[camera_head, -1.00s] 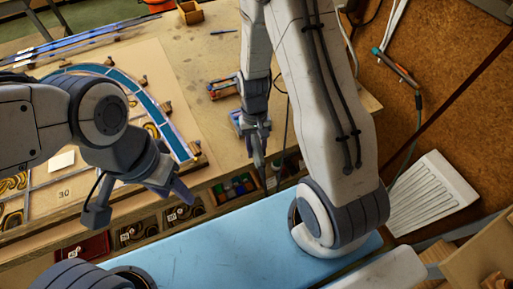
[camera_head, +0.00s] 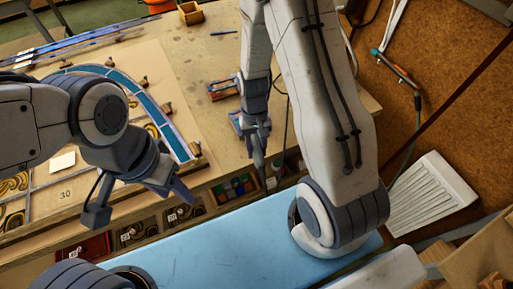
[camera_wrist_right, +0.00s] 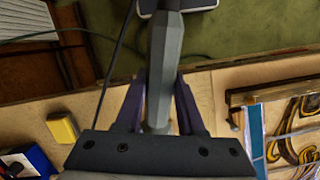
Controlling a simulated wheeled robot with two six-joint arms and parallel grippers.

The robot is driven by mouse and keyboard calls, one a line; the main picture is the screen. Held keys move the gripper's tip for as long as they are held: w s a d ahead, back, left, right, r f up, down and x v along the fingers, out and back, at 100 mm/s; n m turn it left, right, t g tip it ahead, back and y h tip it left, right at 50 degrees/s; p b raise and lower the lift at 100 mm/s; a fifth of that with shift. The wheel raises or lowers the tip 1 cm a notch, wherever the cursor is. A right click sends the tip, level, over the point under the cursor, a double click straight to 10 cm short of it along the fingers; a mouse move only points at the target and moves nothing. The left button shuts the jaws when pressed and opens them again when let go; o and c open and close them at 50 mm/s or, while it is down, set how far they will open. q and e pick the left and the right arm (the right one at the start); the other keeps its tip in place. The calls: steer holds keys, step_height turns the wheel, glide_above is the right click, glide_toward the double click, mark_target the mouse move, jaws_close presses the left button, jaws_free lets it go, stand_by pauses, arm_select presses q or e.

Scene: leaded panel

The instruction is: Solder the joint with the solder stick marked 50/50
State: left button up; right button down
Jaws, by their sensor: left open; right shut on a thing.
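My right gripper (camera_head: 257,150) is shut on a grey handled tool (camera_wrist_right: 165,60), which looks like a soldering iron. In the head view the tool points down near the bench's front edge, and its tip is hard to make out. No stick marked 50/50 is readable, and the joint cannot be made out.
A small holder with blue and reddish pieces (camera_head: 222,88) stands on the bench (camera_head: 210,55). Compartments with coloured pieces (camera_head: 237,188) line the bench front. A yellow block (camera_wrist_right: 62,127) shows in the wrist view. Long strips (camera_head: 75,40) lie at the back left.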

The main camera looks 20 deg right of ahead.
steer(key=shift+s+p+v, duration=0.2)
steer(key=shift+p+v, duration=0.5)
steer(key=shift+v, duration=0.2)
steer(key=shift+s+p+v, duration=0.2)
steer(key=shift+p+v, duration=0.55)
steer(key=shift+v, duration=0.15)
steer(key=shift+s+p+v, duration=0.15)
steer(key=shift+p+v, duration=0.55)
steer(key=shift+v, duration=0.25)
steer(key=shift+a, duration=0.15)
steer(key=shift+w, duration=0.1)
